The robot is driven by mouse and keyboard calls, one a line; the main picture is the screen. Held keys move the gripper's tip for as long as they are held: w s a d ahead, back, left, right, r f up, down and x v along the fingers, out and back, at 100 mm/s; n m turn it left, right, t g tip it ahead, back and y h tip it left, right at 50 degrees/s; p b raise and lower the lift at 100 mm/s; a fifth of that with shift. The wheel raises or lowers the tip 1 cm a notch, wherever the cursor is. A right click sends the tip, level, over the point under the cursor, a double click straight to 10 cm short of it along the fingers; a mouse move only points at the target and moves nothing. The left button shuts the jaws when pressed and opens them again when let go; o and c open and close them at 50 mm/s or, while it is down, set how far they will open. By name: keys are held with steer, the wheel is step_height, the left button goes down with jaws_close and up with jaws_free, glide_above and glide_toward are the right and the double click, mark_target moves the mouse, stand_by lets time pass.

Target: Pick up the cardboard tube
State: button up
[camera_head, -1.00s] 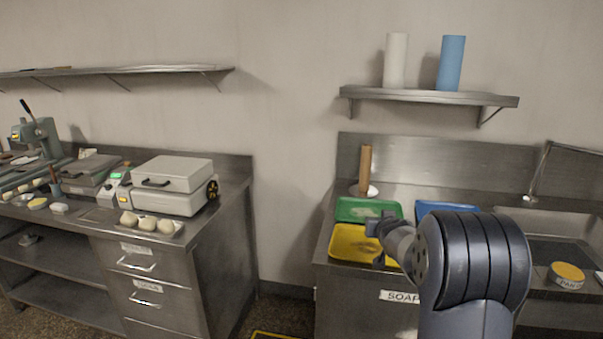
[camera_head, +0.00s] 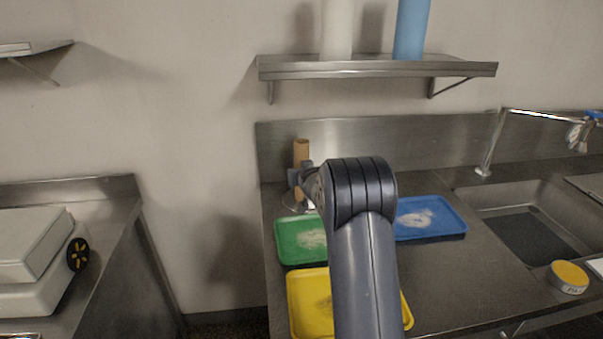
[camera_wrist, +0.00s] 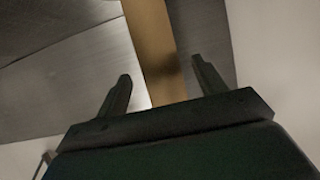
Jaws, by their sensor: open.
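The brown cardboard tube (camera_head: 301,151) stands upright at the back left of the steel counter, near the backsplash. Its lower part is partly hidden by my arm and gripper in the head view. My gripper (camera_head: 299,181) is at the tube's height, in front of it. In the wrist view the tube (camera_wrist: 152,45) runs between the two open fingers of my gripper (camera_wrist: 160,88), with a gap visible on each side. I cannot tell whether anything touches it.
A green tray (camera_head: 283,242), a yellow tray (camera_head: 299,314) and a blue tray (camera_head: 452,217) lie on the counter. A shelf (camera_head: 380,69) with a white roll (camera_head: 338,28) and a blue roll (camera_head: 411,30) hangs above. A sink (camera_head: 520,190) is at right.

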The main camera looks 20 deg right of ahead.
steer(key=x, duration=0.2)
steer(key=shift+w+f+p, duration=0.2)
steer(key=shift+w+p, duration=0.15)
steer(key=shift+p, duration=0.05)
steer(key=shift+w+d+f, duration=0.1)
steer(key=shift+w+f, duration=0.15)
steer(key=shift+w, duration=0.2)
steer(key=shift+c, duration=0.6)
steer(key=c, duration=0.9)
